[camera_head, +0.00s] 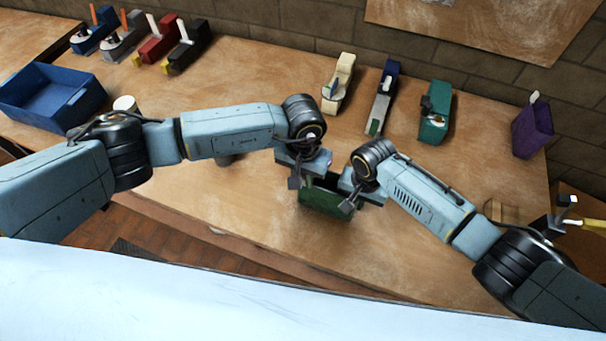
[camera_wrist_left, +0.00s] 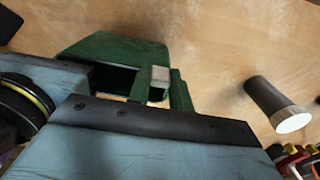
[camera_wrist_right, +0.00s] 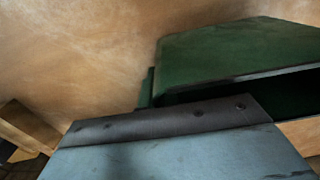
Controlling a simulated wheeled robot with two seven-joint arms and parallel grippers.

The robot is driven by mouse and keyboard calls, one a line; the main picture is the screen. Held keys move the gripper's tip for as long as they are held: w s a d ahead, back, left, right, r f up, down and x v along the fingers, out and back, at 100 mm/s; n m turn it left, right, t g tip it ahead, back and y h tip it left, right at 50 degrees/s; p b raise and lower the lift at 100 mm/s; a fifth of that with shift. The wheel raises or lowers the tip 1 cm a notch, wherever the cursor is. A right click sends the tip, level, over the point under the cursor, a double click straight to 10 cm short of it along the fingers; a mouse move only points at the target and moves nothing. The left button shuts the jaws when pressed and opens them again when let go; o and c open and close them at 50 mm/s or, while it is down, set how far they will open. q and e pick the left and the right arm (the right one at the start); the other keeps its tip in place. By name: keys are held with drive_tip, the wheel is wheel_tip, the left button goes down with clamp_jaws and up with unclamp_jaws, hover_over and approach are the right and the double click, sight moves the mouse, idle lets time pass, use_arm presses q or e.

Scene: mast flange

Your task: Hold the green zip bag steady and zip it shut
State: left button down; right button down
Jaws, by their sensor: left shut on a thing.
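The green zip bag (camera_head: 320,202) stands on the wooden table between my two grippers, its dark mouth open. It also shows in the left wrist view (camera_wrist_left: 112,48), with a pale tab (camera_wrist_left: 160,76) on a green strip at its near side. The right wrist view (camera_wrist_right: 235,52) shows its green side and dark opening. My left gripper (camera_head: 296,180) is shut on the green zip bag at its left side. My right gripper (camera_head: 350,203) is at the bag's right side. Its fingertips are hidden in its wrist view, so I cannot tell whether it grips.
A blue crate (camera_head: 50,98) and a white cup (camera_head: 125,104) stand at the left. Several tool-like items line the back, among them a green one (camera_head: 435,112). A purple bin (camera_head: 532,130) is at the right.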

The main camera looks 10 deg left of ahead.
use_arm(q)
drive_tip(key=shift+d, duration=0.1)
drive_tip(key=d, duration=0.2)
drive_tip(key=s+d, duration=0.1)
drive_tip(key=shift+d, duration=0.35)
drive_tip(key=c, duration=1.2)
unclamp_jaws()
drive_tip(key=shift+c, duration=0.2)
drive_tip(key=shift+a, duration=0.1)
wheel_tip(320, 180, up, 12)
